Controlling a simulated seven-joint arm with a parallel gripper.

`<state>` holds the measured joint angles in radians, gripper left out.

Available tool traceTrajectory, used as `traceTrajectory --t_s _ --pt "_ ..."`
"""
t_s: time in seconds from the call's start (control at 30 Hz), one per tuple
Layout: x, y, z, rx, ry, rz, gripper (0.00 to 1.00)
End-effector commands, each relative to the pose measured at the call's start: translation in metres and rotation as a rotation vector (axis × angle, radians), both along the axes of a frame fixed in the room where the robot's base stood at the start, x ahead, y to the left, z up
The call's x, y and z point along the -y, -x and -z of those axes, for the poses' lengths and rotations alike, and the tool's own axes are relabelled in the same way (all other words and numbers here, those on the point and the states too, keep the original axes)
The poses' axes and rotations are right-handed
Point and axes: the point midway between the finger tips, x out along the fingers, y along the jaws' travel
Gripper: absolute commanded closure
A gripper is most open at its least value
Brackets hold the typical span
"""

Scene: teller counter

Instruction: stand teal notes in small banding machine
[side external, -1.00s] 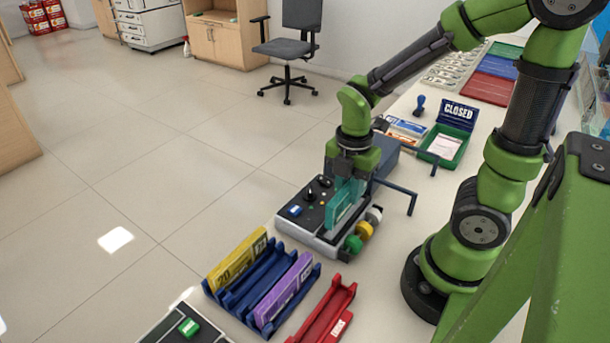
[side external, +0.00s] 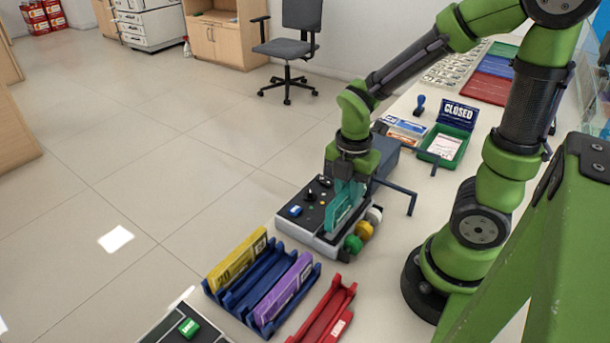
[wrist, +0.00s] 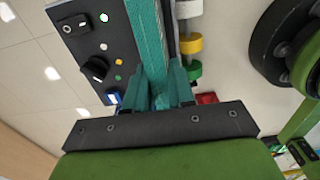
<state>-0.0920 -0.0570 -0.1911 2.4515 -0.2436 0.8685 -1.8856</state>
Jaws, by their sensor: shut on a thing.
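The teal notes (side external: 340,212) are a flat bundle standing on edge at the small banding machine (side external: 308,222), a grey and black box with knobs on its panel. In the side view the bundle's lower edge is down at the machine's slot; I cannot tell whether it rests on the bottom. My gripper (side external: 350,190) is above the machine, shut on the upper part of the notes. The wrist view shows the teal bundle (wrist: 147,45) running away between my fingers (wrist: 168,90), beside the control panel (wrist: 95,45).
A blue rack (side external: 246,290) holds a yellow bundle (side external: 236,258) and a purple bundle (side external: 284,288). A red rack (side external: 325,312) is beside it. Green, yellow and white rolls (side external: 365,231) are on the machine's right side. Behind are a green tray (side external: 447,147) and a CLOSED sign (side external: 458,113).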

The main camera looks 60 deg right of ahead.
Motion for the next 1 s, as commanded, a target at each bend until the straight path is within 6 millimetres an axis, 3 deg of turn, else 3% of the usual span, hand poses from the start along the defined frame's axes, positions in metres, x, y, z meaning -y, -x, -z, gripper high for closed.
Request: traceTrajectory --t_s 1.0 --pt "0.0 0.0 0.022 0.001 0.0 0.0 1.0"
